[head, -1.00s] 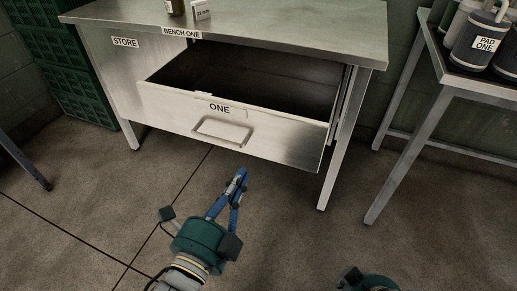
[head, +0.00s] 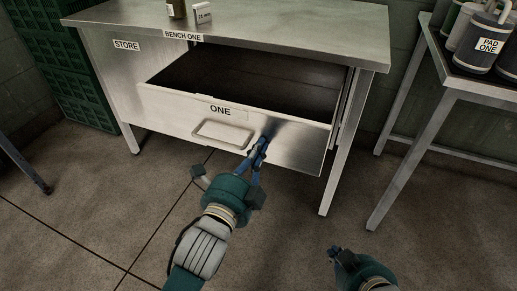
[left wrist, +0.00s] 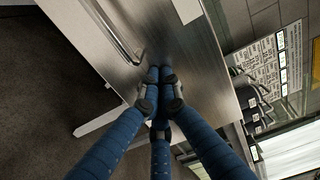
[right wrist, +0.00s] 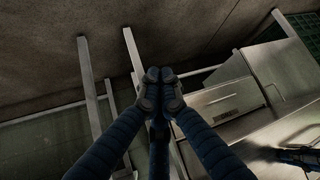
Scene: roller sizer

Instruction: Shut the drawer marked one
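The drawer marked ONE (head: 165,115) stands pulled out of the bench, its inside showing empty. Its bar handle (head: 222,142) is on the front face, and the handle also shows in the left wrist view (left wrist: 118,35). My left gripper (head: 262,143) has its fingertips together and empty, at the drawer front just right of the handle. In the left wrist view its fingertips (left wrist: 160,73) are against or very near the metal face; I cannot tell if they touch. My right gripper (right wrist: 159,75) is shut and empty, low in front of the bench and away from the drawer.
Bench one (head: 110,15) carries a bottle (head: 176,9) and a small sign (head: 202,13). A side table (head: 455,78) with several canisters (head: 480,50) stands at the right. Green crates (head: 75,75) stand at the left. The floor before the bench is clear.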

